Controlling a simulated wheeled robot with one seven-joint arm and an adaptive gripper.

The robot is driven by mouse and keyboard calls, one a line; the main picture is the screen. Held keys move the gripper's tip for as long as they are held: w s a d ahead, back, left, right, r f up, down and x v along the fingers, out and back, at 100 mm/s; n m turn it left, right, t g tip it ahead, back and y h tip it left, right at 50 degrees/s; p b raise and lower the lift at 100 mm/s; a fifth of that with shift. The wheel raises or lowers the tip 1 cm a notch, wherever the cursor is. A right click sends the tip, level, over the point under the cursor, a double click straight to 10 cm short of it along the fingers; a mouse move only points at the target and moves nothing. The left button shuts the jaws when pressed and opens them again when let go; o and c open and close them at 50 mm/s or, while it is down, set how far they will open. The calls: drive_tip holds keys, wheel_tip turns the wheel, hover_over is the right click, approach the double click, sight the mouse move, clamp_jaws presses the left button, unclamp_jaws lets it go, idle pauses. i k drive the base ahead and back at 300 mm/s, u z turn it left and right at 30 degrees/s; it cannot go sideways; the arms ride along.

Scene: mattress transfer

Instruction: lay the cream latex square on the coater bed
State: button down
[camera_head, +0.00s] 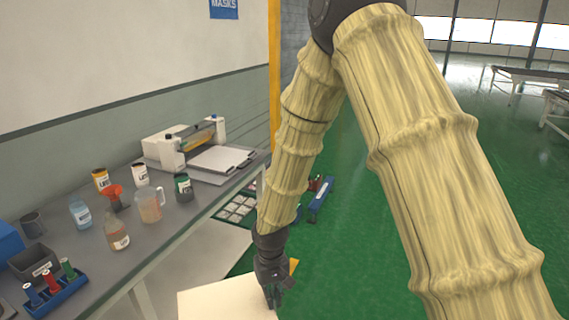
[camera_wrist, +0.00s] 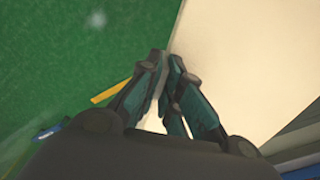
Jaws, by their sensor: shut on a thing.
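The cream latex square (camera_head: 225,301) shows at the bottom of the head view, cut off by the lower edge. It also fills the right of the wrist view (camera_wrist: 245,65). My gripper (camera_head: 274,300) is shut on its edge near one corner; in the wrist view the fingertips (camera_wrist: 163,62) meet at that corner. The coater (camera_head: 190,145) stands at the back of the bench. Its pale flat bed (camera_head: 222,159) faces the bench's front edge and looks empty. The square is apart from the bed, nearer the camera.
The grey bench (camera_head: 160,235) runs along the left wall. Several bottles, a jug (camera_head: 150,205) and an orange funnel (camera_head: 113,196) stand left of the coater. A rack of coloured tubes (camera_head: 55,290) is at the near left.

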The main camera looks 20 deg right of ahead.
sight(222, 158)
drive_tip(key=z, duration=1.45)
drive_tip(key=i, duration=2.95)
drive_tip(key=u, duration=2.75)
